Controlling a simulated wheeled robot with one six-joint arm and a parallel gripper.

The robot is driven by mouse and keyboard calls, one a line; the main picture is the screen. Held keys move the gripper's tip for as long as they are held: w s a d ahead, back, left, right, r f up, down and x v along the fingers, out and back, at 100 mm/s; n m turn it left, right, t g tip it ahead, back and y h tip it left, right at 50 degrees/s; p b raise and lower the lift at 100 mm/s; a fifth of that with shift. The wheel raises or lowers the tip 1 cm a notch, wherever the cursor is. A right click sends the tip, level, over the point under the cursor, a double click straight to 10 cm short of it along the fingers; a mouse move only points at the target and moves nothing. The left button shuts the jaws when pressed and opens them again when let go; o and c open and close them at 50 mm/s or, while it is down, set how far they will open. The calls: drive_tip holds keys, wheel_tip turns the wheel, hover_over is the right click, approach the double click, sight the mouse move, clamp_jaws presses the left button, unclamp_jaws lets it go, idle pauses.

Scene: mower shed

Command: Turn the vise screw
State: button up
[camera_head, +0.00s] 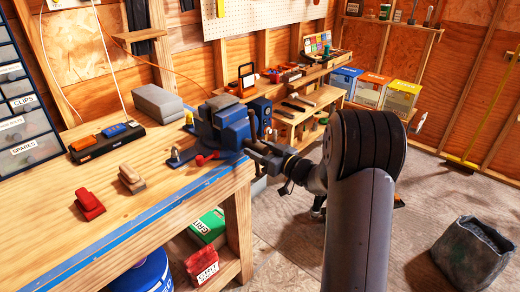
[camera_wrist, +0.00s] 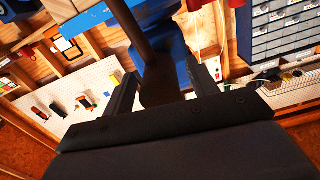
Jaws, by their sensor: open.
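The blue vise (camera_head: 232,128) is mounted at the corner of the wooden workbench. Its dark screw (camera_head: 256,148) sticks out toward my arm. My gripper (camera_head: 272,160) is at the outer end of the screw, small and partly hidden by my own arm in the head view. In the wrist view the two fingers of my gripper (camera_wrist: 164,70) stand apart, one on each side of the dark screw (camera_wrist: 150,55), with the blue vise (camera_wrist: 172,40) behind it. I cannot tell whether either finger touches the screw.
The workbench (camera_head: 150,205) holds a red block (camera_head: 89,205), a tan block (camera_head: 131,177) and a grey box (camera_head: 157,103). A shelf with colored bins (camera_head: 372,90) stands behind. A dark bucket (camera_head: 472,252) is on the floor at right. Open floor lies around my arm.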

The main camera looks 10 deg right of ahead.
drive_tip(key=shift+c, duration=0.5)
drive_tip(key=c, duration=0.9)
drive_tip(key=shift+f+n+b, duration=0.1)
drive_tip(key=shift+n+b, duration=0.3)
drive_tip(key=shift+b, duration=0.1)
